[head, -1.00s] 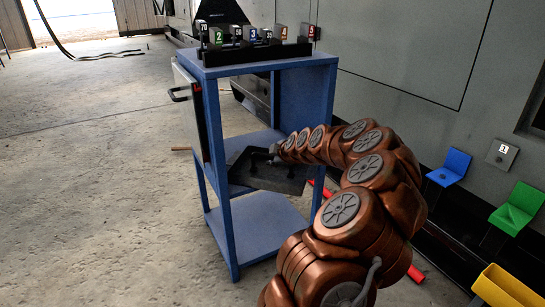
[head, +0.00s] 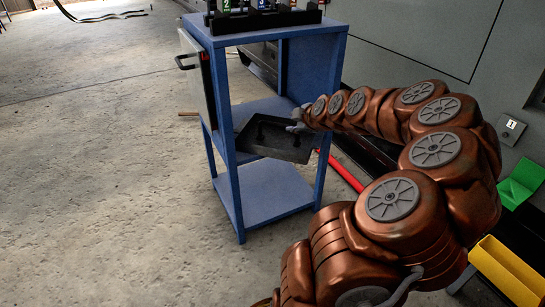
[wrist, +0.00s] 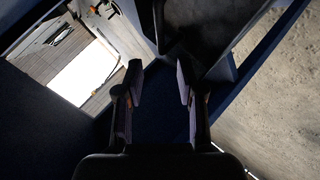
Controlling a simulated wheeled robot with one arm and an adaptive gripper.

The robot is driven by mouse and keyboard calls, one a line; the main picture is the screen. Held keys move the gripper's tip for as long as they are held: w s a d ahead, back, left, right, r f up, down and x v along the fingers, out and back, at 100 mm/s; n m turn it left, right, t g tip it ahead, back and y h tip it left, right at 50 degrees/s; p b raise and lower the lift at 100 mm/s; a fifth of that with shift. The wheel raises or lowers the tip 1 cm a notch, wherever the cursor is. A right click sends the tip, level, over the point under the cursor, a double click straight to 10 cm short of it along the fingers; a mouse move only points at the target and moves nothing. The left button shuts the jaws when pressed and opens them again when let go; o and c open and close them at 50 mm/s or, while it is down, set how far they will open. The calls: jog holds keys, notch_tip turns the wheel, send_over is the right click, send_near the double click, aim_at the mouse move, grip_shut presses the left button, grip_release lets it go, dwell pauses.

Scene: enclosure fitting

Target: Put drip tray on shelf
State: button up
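The drip tray (head: 285,148) is a dark, shallow, flat piece with two small dark upright parts on it. In the head view it is at the middle shelf (head: 262,110) of the blue stand, sticking out past the front edge and looking tilted. I cannot tell how much of it rests on the shelf. My gripper (head: 298,121) is at the tray's far right corner. In the wrist view my gripper (wrist: 160,85) has its fingers apart with nothing between them. A dark surface, likely the tray (wrist: 195,35), lies beyond the right fingertip.
The blue stand has a lower shelf (head: 270,190), which is empty, and a side panel with a handle (head: 197,75). Its top holds a black rack (head: 265,20). A red bar (head: 345,172) lies behind.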

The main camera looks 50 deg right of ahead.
jog(key=w+a+f+g+y, duration=0.1)
jog(key=a+y, duration=0.1)
jog(key=a, duration=0.8)
jog(key=w+a+g+y, duration=0.2)
jog(key=a, duration=0.8)
jog(key=s+a+f+m+g+y, duration=0.1)
jog(key=s+a+f+g, duration=0.1)
jog(key=s+a, duration=0.35)
jog(key=s+a+f+m+g, duration=0.1)
jog(key=s+a+g, duration=0.1)
jog(key=a, duration=0.7)
jog(key=s+a+m+g, duration=0.3)
jog(key=s+a, duration=0.1)
jog(key=s, duration=0.6)
jog(key=s+a+f+m+g+h, duration=0.1)
jog(key=s+a+m+g, duration=0.2)
jog(key=s, duration=0.8)
jog(key=shift+a+f, duration=0.2)
jog(key=shift+a, duration=0.85)
notch_tip(320, 180, up, 45)
jog(key=s+p, duration=0.1)
jog(key=p, duration=4.1)
jog(key=shift+f+t, duration=0.15)
jog(key=shift+t, duration=0.25)
